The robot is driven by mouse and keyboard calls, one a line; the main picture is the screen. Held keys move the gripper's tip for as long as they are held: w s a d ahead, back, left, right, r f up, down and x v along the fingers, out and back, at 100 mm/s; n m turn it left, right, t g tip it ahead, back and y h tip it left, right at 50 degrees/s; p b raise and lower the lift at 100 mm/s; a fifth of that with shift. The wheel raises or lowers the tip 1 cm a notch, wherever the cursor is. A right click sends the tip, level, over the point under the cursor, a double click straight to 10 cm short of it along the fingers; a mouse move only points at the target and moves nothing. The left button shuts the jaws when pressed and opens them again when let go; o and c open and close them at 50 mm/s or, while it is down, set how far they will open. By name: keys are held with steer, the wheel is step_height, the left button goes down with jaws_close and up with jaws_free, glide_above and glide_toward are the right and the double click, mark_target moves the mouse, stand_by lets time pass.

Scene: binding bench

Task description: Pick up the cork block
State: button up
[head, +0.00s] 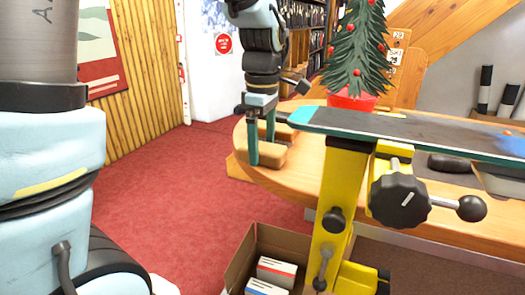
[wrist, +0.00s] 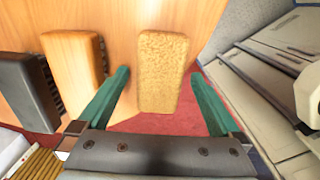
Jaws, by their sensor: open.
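The cork block (wrist: 162,75) is a grainy tan slab with rounded corners, lying on the wooden bench near its edge. In the wrist view it sits between my gripper's (wrist: 160,73) two green fingers, with gaps on both sides and the left finger closer. My gripper is open and empty, and the fingers do not appear to touch the block. In the head view, my gripper (head: 261,149) points down at the rounded left end of the bench, over the cork block (head: 272,156), which a finger partly hides.
A wooden-backed brush (wrist: 72,62) lies just left of the left finger, with a dark block (wrist: 26,88) beyond it. A teal-edged board (head: 400,130) on a yellow stand (head: 335,190) is to the right. A small Christmas tree (head: 357,50) stands behind. An open carton (head: 245,262) sits below.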

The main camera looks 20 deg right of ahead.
mark_target(262, 146)
steer(key=shift+f, duration=0.45)
steer(key=c, duration=1.5)
step_height(262, 146, up, 10)
steer(key=shift+r+b, duration=0.1)
steer(key=shift+b, duration=0.25)
